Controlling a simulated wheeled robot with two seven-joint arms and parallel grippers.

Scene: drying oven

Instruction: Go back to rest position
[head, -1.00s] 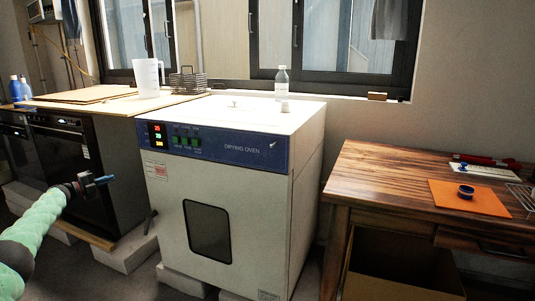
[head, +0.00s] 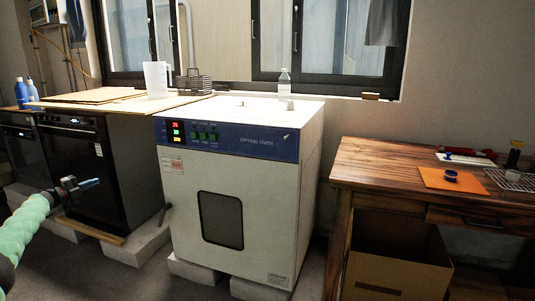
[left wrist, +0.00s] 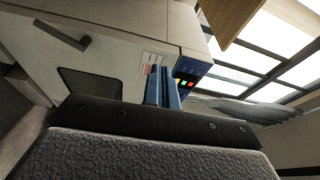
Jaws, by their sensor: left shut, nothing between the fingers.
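The white drying oven (head: 260,180) stands in the middle of the head view with its door shut. Its blue control panel (head: 225,138) has lit red and green displays. My left gripper (head: 97,182) is at the lower left, in front of the black appliance and apart from the oven. It is shut and empty. In the left wrist view its blue fingers (left wrist: 162,88) are together, with the oven front (left wrist: 110,60) tilted behind them. My right gripper is not in view.
A wooden table (head: 390,165) at the right holds an orange mat (head: 435,180) and a wire rack (head: 512,181). A cardboard box (head: 395,260) sits below. A black appliance (head: 90,170) stands left of the oven. Floor in front is clear.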

